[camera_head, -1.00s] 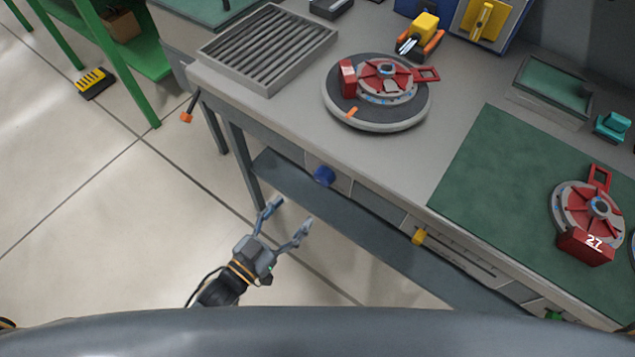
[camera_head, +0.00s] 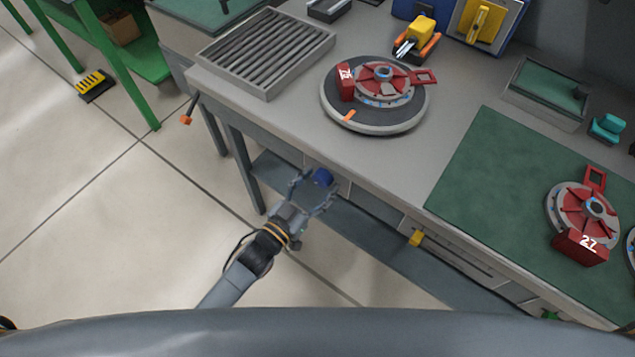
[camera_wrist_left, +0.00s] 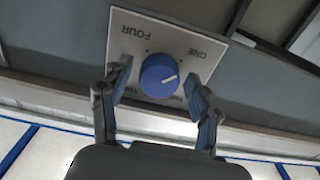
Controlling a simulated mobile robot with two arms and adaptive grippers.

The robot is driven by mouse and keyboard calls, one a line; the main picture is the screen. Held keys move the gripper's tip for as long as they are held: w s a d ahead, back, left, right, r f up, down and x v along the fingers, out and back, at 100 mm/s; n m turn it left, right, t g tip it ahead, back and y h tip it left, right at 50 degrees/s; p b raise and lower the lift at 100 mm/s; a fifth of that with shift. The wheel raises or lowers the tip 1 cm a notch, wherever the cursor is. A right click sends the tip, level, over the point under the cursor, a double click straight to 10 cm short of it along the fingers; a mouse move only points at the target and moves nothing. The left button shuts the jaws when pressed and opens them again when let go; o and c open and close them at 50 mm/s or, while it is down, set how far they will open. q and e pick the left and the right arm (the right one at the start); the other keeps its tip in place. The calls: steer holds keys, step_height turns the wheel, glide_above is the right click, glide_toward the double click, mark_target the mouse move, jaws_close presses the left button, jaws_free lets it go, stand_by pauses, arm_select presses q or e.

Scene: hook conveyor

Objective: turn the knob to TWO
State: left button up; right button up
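The blue knob (camera_head: 323,177) is on the front of the workbench, below its top edge. In the left wrist view the knob (camera_wrist_left: 158,80) sits on a pale plate (camera_wrist_left: 150,35), which appears upside down. FOUR reads at its upper left and ONE at its upper right. The lower labels are partly covered by my fingers. The knob's white mark points right and slightly up. My left gripper (camera_head: 313,189) is open, with one finger on each side of the knob. In the wrist view both fingers of my left gripper (camera_wrist_left: 158,79) appear apart from it. My right gripper is out of view.
A yellow knob (camera_head: 416,239) is farther right along the bench front. An orange-tipped lever (camera_head: 187,119) sticks out at the bench's left corner. Red hub parts stand on a round turntable (camera_head: 352,127) and on the green mat (camera_head: 480,160).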

arm_select(q)
steer(key=c, duration=0.8)
steer(key=shift+c, duration=0.2)
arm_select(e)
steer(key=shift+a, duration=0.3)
arm_select(q)
steer(key=shift+m, duration=0.3)
steer(key=m, duration=0.3)
steer(key=shift+m, duration=0.4)
steer(key=m, duration=0.4)
steer(key=m+b, duration=0.1)
steer(key=m, duration=0.4)
steer(key=shift+m+b, duration=0.3)
steer(key=shift+m, duration=0.1)
steer(key=shift+a+r+m+b, duration=0.1)
steer(key=shift+m+b, duration=0.4)
steer(key=shift+m, duration=1.2)
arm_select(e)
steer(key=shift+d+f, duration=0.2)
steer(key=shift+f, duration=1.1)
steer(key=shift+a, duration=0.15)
